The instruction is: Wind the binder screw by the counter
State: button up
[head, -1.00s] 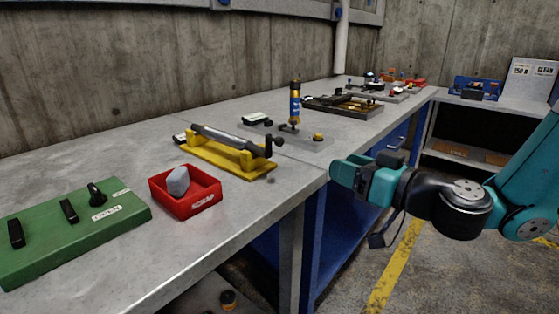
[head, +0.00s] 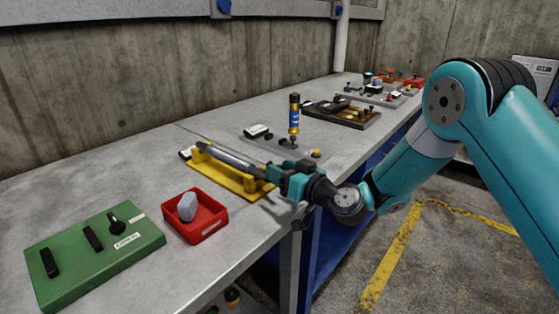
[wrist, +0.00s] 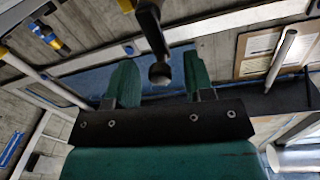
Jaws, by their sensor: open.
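The binder screw is a grey rod (head: 225,157) lying in a yellow frame (head: 240,185) on the bench. A small dark box with a pale face, perhaps the counter (head: 186,153), sits at the frame's far left end; its reading is too small to tell. My gripper (head: 275,174) is at the right end of the screw and hides its crank in the head view. In the wrist view a dark crank arm with a round knob (wrist: 159,72) reaches between the two green fingers of my gripper (wrist: 160,66). The fingers stand apart, with gaps visible on both sides of the knob.
A red scrap tray (head: 208,232) with a grey lump and a green switch panel (head: 85,255) are to the left. A blue-and-gold cylinder (head: 294,114) stands behind the gripper. More fixtures lie farther along the bench. The floor in front is open.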

jog(key=shift+w+a, duration=0.3)
jog(key=shift+a, duration=0.05)
jog(key=shift+c, duration=0.2)
grip_shut()
jog(key=shift+w+d+m, duration=0.1)
jog(key=shift+m, duration=0.2)
jog(key=m, duration=0.1)
jog(key=w+m, duration=0.1)
jog(key=m, duration=0.1)
jog(key=shift+d+f+m+b, duration=0.15)
jog(key=shift+d+m+b, duration=0.15)
jog(key=shift+d, duration=0.1)
jog(key=m, duration=0.3)
jog(key=w+m, duration=0.1)
jog(key=shift+d+f+g, duration=0.3)
jog(key=shift+d+f, duration=0.1)
jog(key=m, duration=0.1)
jog(key=f+m, duration=0.1)
jog(key=m, duration=0.2)
jog(key=shift+w+d+f+m, duration=0.15)
jog(key=shift+w+d+m, duration=0.15)
jog(key=shift+w, duration=0.05)
jog(key=shift+w+d+f+m+g, duration=0.15)
jog(key=shift+f+m, duration=0.25)
jog(key=shift+m, duration=0.65)
jog(key=shift+s+a+f+m+g, duration=0.1)
jog(key=shift+f+m+g, duration=0.25)
jog(key=shift+m, duration=0.7)
